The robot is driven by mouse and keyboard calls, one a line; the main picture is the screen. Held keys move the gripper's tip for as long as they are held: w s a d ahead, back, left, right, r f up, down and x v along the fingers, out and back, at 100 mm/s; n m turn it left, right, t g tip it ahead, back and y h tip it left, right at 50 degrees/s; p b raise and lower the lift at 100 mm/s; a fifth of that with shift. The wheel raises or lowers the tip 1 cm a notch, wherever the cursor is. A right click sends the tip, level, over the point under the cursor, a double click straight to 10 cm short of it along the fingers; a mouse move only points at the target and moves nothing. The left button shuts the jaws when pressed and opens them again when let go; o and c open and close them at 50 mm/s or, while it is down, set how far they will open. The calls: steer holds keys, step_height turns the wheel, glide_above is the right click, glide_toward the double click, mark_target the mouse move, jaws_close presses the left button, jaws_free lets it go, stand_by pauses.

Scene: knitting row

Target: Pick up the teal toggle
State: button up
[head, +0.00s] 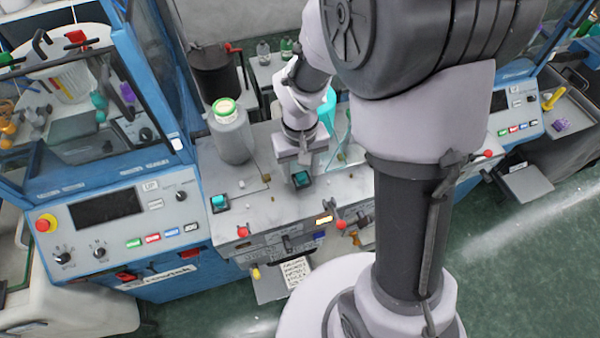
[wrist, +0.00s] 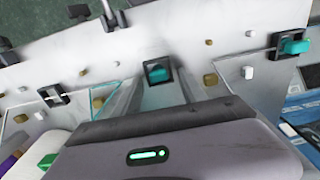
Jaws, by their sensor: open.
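A teal toggle in a square black frame (head: 302,179) sits on the grey machine top, just below my gripper (head: 301,162) in the head view. In the wrist view this teal piece (wrist: 157,74) shows between and beyond the two fingers. My gripper (wrist: 159,92) is open, with nothing between its fingers; I cannot tell its exact height above the piece. A second teal toggle (head: 219,202) in a black frame stands farther left on the same top. It also shows at the right of the wrist view (wrist: 295,46).
A grey canister with a green-rimmed lid (head: 231,135) stands left of my gripper. Small pegs (wrist: 210,79) dot the surface around the toggle. A black plate with a white piece (wrist: 53,96) lies to the left. A blue cabinet (head: 105,180) stands at the left.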

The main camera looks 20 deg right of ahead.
mark_target(303, 174)
steer(key=shift+s+r, duration=0.1)
steer(key=shift+s, duration=0.1)
steer(key=shift+c, duration=0.4)
jaws_close()
steer(key=shift+r, duration=0.1)
steer(key=shift+w+r, duration=0.1)
steer(key=shift+r, duration=0.15)
steer(key=r, duration=0.3)
steer(key=shift+s+d, duration=0.25)
steer(key=s+d+r, duration=0.1)
steer(key=s+d, duration=0.9)
steer(key=s, duration=0.1)
steer(key=shift+s+r+b, duration=0.15)
steer(key=shift+s+b, duration=0.2)
steer(key=shift+d, duration=0.1)
